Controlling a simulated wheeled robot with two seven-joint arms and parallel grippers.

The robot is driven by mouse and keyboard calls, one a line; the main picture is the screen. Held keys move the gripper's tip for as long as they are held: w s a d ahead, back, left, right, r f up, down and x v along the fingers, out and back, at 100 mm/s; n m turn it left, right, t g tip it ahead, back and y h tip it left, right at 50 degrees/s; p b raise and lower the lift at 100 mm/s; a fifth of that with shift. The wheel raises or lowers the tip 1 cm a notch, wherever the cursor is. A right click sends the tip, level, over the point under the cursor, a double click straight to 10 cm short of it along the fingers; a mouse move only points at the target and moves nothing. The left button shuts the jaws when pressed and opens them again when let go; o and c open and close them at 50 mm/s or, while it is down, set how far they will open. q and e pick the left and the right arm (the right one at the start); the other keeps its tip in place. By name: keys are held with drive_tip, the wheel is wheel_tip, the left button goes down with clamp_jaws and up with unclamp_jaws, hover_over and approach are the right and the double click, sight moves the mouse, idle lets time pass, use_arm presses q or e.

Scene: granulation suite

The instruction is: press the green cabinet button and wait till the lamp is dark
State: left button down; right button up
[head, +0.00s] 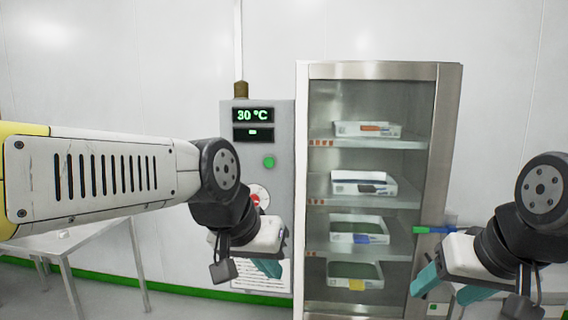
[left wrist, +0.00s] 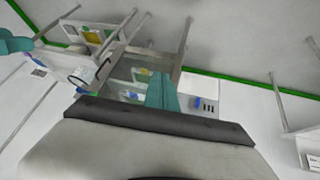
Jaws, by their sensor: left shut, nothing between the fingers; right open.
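The green button (head: 268,162) is on the grey control panel (head: 284,140) left of the glass-fronted cabinet (head: 372,72). A small amber-brown lamp (head: 241,90) stands on top of the panel and looks dull, with no visible glow. My left gripper (head: 268,268) is below the green button, in front of the panel's lower part, apart from the button. Its teal fingers are shut and empty; they also show in the left wrist view (left wrist: 162,92). My right gripper (head: 450,285) is open and empty, in front of the cabinet's lower right side.
A display (head: 253,115) reads 30 °C above the green button. A round dial with red (head: 259,195) sits below the button, partly behind my left arm. Cabinet shelves hold white trays (head: 366,129). A table (head: 70,240) stands at left.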

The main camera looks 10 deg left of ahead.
sight(264, 162)
idle(0.3)
use_arm(q)
drive_tip(key=w+a+r+n+t+h, duration=0.1)
drive_tip(key=w+a+r+n, duration=0.2)
drive_tip(key=w, duration=0.6)
drive_tip(key=w+a+r+n+t+h, duration=0.1)
drive_tip(key=w+a+r+n, duration=0.2)
drive_tip(key=w, duration=0.7)
drive_tip(key=w+a+r+n+t+h, duration=0.1)
drive_tip(key=w+a+r+n+t, duration=0.1)
drive_tip(key=w+a+n, duration=0.5)
drive_tip(key=w+r+n, duration=0.1)
drive_tip(key=w, duration=0.2)
drive_tip(key=shift+w, duration=0.2)
drive_tip(key=shift+w+a, duration=0.15)
drive_tip(key=shift+w, duration=1.3)
drive_tip(key=shift+w+a, duration=0.15)
drive_tip(key=shift+w, duration=1.35)
drive_tip(key=shift+w+a, duration=0.15)
drive_tip(key=shift+w, duration=1.3)
drive_tip(key=shift+w, duration=0.15)
drive_tip(key=shift+w, duration=0.25)
